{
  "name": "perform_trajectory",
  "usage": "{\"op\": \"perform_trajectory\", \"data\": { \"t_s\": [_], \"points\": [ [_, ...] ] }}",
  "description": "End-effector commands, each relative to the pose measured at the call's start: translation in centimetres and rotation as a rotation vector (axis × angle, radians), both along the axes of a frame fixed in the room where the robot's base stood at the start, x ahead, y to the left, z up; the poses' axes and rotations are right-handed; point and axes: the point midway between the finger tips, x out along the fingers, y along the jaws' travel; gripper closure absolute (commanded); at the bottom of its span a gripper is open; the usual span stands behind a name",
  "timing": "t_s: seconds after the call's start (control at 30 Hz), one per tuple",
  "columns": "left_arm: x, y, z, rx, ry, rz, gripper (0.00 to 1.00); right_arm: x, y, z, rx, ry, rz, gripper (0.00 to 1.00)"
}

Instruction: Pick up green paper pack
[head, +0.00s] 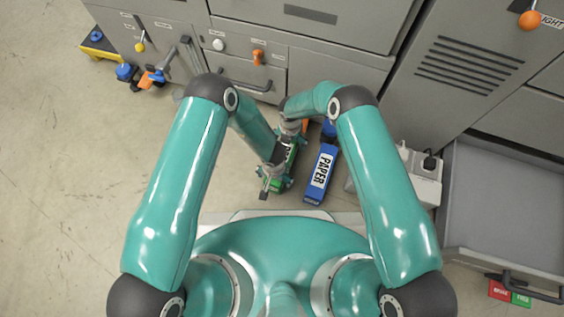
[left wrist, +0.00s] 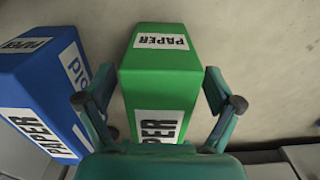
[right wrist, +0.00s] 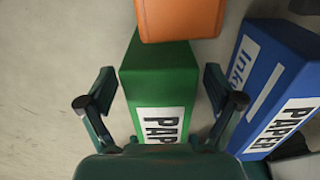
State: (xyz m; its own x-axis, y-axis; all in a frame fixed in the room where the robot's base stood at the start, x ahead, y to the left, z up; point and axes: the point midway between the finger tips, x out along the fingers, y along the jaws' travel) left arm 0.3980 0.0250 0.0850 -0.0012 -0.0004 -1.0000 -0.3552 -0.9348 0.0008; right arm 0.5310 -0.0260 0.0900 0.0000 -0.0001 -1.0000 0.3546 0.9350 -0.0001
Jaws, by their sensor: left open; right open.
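The green paper pack (head: 290,158) lies on the floor, partly hidden by my grippers in the head view. In the left wrist view the green pack (left wrist: 160,85) lies between the spread fingers of my left gripper (left wrist: 158,102), which is open over its near end. In the right wrist view the green pack (right wrist: 160,85) lies between the spread fingers of my right gripper (right wrist: 159,101), also open, over its other end. In the head view my left gripper (head: 273,181) is nearer my base than my right gripper (head: 292,138).
A blue paper pack (head: 321,174) lies close beside the green one. An orange object (right wrist: 180,18) is at the green pack's far end. Grey cabinets (head: 290,65) stand behind. A white socket block (head: 425,175) is to the right.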

Motion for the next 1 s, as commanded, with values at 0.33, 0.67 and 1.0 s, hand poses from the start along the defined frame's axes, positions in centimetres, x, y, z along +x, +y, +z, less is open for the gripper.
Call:
{"op": "perform_trajectory", "data": {
  "t_s": [0.33,0.67,1.0],
  "points": [
    [0.0,0.0,-2.3,0.001,0.000,0.001,0.08,0.0,0.0,-2.3,0.000,0.000,-0.001,0.08],
    [0.0,0.0,-2.3,0.000,0.000,0.000,0.23,0.0,0.0,-2.3,0.000,0.000,-0.001,0.23],
    [0.0,0.0,-2.3,0.000,0.000,0.001,0.80,0.0,0.0,-2.3,0.000,0.000,-0.001,0.80]
  ]
}}
